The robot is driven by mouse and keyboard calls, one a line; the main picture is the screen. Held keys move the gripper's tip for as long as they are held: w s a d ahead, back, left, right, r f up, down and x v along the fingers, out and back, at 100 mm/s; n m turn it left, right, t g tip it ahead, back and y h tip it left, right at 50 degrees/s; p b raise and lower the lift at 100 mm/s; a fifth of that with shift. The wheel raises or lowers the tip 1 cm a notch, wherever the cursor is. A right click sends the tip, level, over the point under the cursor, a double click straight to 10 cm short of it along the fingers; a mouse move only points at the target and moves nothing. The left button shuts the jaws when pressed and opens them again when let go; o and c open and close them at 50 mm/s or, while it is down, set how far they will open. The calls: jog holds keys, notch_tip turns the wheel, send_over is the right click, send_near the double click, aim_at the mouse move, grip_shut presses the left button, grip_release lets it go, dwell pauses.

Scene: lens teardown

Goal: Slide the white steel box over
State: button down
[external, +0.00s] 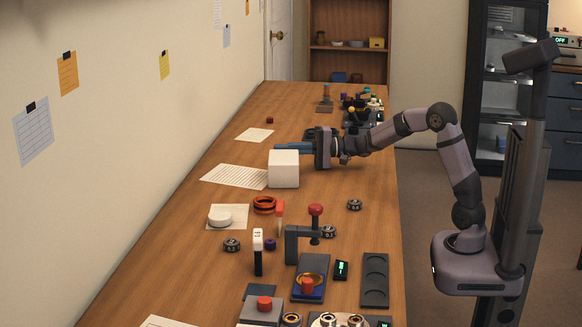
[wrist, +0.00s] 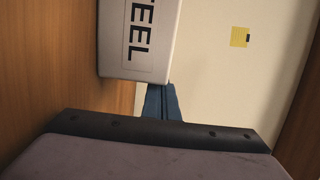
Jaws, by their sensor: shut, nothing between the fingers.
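The white steel box (external: 284,170) stands on the wooden table, left of my arm in the external view. My gripper (external: 280,147) has blue fingers, shut together and empty. They point left along the far side of the box, near its top back edge in the external view. In the wrist view the gripper (wrist: 161,90) is right beside the box's lower corner. I cannot tell whether they touch.
A printed sheet (external: 236,176) lies left of the box. Behind are a small sheet (external: 254,135) and a cluster of tools.

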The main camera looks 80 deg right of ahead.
aim_at(283, 151)
jog(key=a+b, duration=0.3)
jog(key=shift+a+f, duration=0.25)
jog(key=shift+a+r, duration=0.2)
jog(key=shift+a, duration=0.25)
jog(key=shift+d+b, duration=0.1)
jog(key=shift+b, duration=0.2)
jog(key=shift+d+f+b, duration=0.1)
jog(key=shift+d+b, duration=0.3)
jog(key=shift+d, duration=0.05)
jog(key=r, duration=0.1)
jog(key=r+p, duration=0.1)
jog(key=r, duration=0.1)
jog(key=a+r, duration=0.1)
jog(key=r, duration=0.1)
jog(key=shift+r, duration=0.25)
jog(key=a+b, duration=0.7)
jog(key=a, duration=1.3)
